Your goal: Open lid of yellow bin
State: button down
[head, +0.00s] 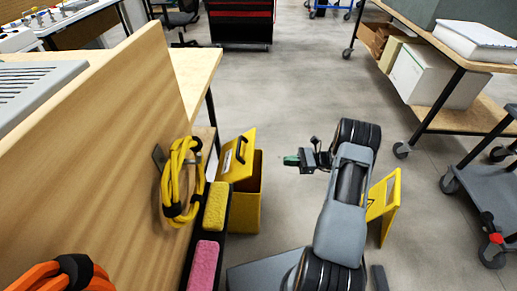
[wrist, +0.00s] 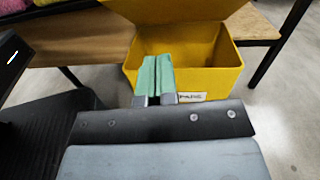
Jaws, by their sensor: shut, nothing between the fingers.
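The yellow bin (head: 247,212) stands on the floor beside the wooden panel in the head view. Its lid (head: 238,155) is tilted up with a dark handle on it, and the dark opening shows beside it. In the wrist view the bin (wrist: 190,88) is ahead of my gripper, with its inside visible and the raised lid (wrist: 175,8) at the top edge. My gripper (head: 291,160) is to the right of the bin in the head view, apart from the lid. Its green fingertips (wrist: 157,68) are together and empty, overlapping the bin's front in the wrist view.
A wooden panel (head: 110,150) with a coiled yellow cable (head: 180,178) stands left of the bin. Yellow and pink sponges (head: 216,206) lie beside it. A yellow floor sign (head: 384,205) is right of my arm. Open floor (head: 290,90) lies beyond.

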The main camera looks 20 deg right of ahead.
jog(key=w+a+r+m+t+b, duration=0.1)
jog(key=w+a, duration=0.4)
jog(key=a, duration=0.5)
jog(key=shift+r+m+t+y+b, duration=0.3)
jog(key=shift+r+t+b, duration=0.2)
jog(key=shift+b, duration=0.3)
jog(key=shift+r, duration=0.1)
